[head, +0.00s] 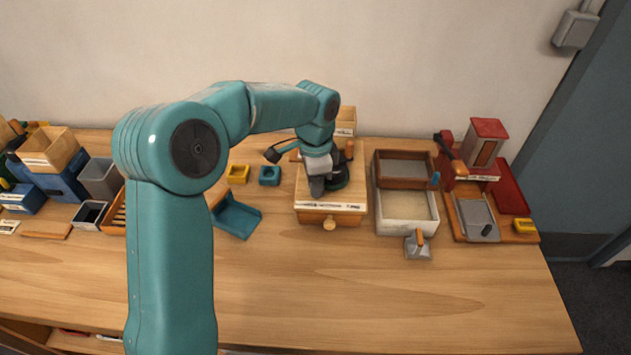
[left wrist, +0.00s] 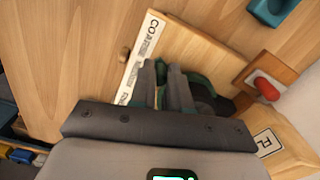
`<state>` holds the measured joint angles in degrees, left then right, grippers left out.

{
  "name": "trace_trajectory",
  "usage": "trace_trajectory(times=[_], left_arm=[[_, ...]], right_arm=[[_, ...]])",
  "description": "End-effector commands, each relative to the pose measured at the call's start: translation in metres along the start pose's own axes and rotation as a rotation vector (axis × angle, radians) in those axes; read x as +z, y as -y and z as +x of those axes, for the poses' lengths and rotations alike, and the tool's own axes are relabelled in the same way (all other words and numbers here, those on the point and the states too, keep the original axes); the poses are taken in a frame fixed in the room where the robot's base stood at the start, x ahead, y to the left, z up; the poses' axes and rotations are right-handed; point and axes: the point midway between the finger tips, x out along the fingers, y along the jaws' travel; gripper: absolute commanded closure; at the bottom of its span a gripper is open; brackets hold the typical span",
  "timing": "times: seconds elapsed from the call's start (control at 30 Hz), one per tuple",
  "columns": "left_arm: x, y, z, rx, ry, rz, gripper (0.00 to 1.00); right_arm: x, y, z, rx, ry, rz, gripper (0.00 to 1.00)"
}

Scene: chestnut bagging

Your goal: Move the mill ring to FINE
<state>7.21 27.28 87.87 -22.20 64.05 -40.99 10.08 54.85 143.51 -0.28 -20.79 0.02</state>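The mill (head: 330,215) is a wooden box with a front knob and a labelled strip, at the centre of the table. The strip (left wrist: 138,62) reads COARSE at one end in the left wrist view; its other words are too small to read. The dark mill ring (head: 338,180), with a green part, sits on the mill's top and shows partly behind my fingers in the left wrist view (left wrist: 205,95). My left gripper (head: 317,188) points down at the ring. In the left wrist view its fingers (left wrist: 164,80) are close together, with a thin green strip between them; whether they grip it is unclear.
A red-topped device (head: 487,145) stands farther right. A teal dustpan-like piece (head: 238,218) lies left of the mill. The front table is clear.

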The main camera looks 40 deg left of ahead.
Motion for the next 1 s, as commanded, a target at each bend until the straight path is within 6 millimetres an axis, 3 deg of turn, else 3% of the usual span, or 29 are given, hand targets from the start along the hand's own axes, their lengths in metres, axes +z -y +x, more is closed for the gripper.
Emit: trace_trajectory(times=[0.47,1.0], left_arm=[[-0.006,-0.004,0.001,-0.001,-0.002,-0.079,1.0],[-0.034,-0.018,0.0,-0.003,-0.004,-0.546,1.0]], right_arm=[[0.0,-0.001,0.002,0.0,0.0,0.0,0.57],[0.0,-0.002,0.004,0.0,0.0,0.0,0.57]])
